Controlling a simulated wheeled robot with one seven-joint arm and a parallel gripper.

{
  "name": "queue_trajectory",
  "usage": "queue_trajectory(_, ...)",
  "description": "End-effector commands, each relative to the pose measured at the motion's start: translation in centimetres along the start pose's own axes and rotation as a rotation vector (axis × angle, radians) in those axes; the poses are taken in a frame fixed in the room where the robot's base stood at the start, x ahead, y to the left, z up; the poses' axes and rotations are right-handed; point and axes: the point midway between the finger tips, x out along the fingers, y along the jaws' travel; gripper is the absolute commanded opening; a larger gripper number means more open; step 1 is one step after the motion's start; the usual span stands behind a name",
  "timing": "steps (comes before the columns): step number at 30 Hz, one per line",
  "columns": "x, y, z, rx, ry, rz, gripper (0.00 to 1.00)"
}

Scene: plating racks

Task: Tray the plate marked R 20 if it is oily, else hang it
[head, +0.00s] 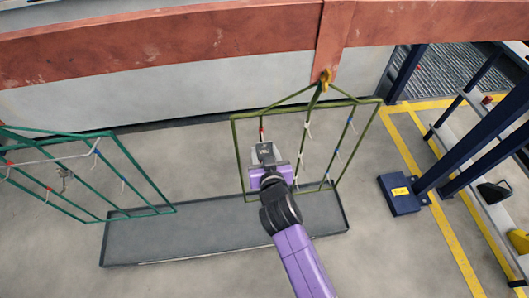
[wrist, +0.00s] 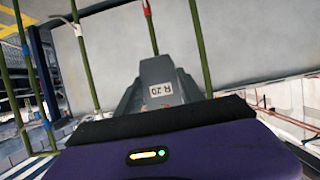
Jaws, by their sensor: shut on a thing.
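My gripper (head: 265,168) is shut on a small grey metal plate (head: 264,151) in front of the olive-green rack (head: 234,155). In the wrist view the plate (wrist: 157,72) stands up beyond the purple gripper body, with a white label reading R 20 (wrist: 160,90). I cannot tell whether its surface is oily. The rack's rods carry red, white and blue hooks or clips; a red one (head: 262,131) is close above the plate. Whether the plate touches it is unclear. The fingertips are mostly hidden.
A long shallow grey tray (head: 125,248) lies on the floor below the racks. A teal rack (head: 128,160) with a small grey part (head: 65,175) hangs at left. A rust-red beam (head: 170,40) crosses above. A dark blue post (head: 440,185) stands at right, beside yellow floor lines.

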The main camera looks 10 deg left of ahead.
Motion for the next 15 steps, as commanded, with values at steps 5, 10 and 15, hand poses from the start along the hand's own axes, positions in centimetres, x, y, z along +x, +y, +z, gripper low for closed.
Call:
queue_trajectory(5, 0.3, 0.0, 0.1, 0.0, 0.002, 0.0, 0.0)
queue_trajectory(10, 0.8, 0.0, 0.2, 0.0, 0.002, 0.0, 0.0)
queue_trajectory(15, 1.2, 0.0, 0.2, 0.0, 0.002, 0.0, 0.0)
